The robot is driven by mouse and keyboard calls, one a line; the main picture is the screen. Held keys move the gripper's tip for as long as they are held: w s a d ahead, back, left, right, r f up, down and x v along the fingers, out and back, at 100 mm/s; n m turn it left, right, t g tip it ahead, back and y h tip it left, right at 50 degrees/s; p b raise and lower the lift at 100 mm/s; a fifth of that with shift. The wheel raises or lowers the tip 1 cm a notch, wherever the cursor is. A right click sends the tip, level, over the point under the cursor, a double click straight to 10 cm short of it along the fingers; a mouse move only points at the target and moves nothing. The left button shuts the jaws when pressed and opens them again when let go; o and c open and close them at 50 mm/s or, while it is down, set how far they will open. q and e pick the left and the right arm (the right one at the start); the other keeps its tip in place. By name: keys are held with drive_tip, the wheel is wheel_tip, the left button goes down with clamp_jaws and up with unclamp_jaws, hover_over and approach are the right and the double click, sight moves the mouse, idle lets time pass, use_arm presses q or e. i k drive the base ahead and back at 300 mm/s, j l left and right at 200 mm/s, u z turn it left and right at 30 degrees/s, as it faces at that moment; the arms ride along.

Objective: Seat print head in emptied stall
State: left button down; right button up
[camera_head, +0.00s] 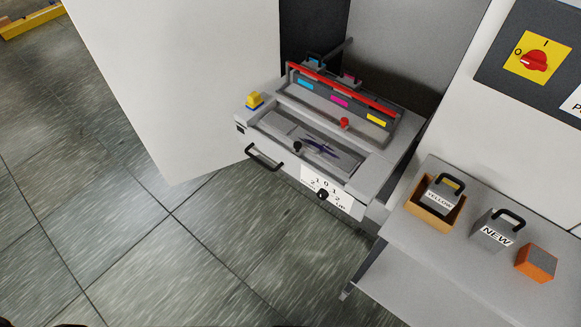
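A grey print head labelled NEW (492,231), with a black loop handle, stands upright on the grey side shelf (420,248). A grey head labelled YELLOW (441,195) sits in a tan open box (422,211) to its left. The printer carriage (375,165) has cyan (305,84), magenta (339,101) and yellow (376,120) labels. A red bar (340,89) runs behind them. Two heads with dark handles show behind the bar at the cyan and magenta places. No head shows behind the yellow label; the stall's inside is hidden. Neither gripper is in view.
An orange block with grey top (536,262) stands right of the NEW head. A red knob (344,123), black knob (297,147) and black handle (263,157) stick out around the carriage. A white panel (170,80) stands left. A red switch (534,60) is upper right.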

sight(354, 195)
drive_tip(key=z, duration=1.7)
drive_tip(key=j+u, duration=0.1)
drive_tip(key=j, duration=0.3)
drive_tip(key=i+j+u, duration=0.1)
drive_tip(key=j, duration=0.25)
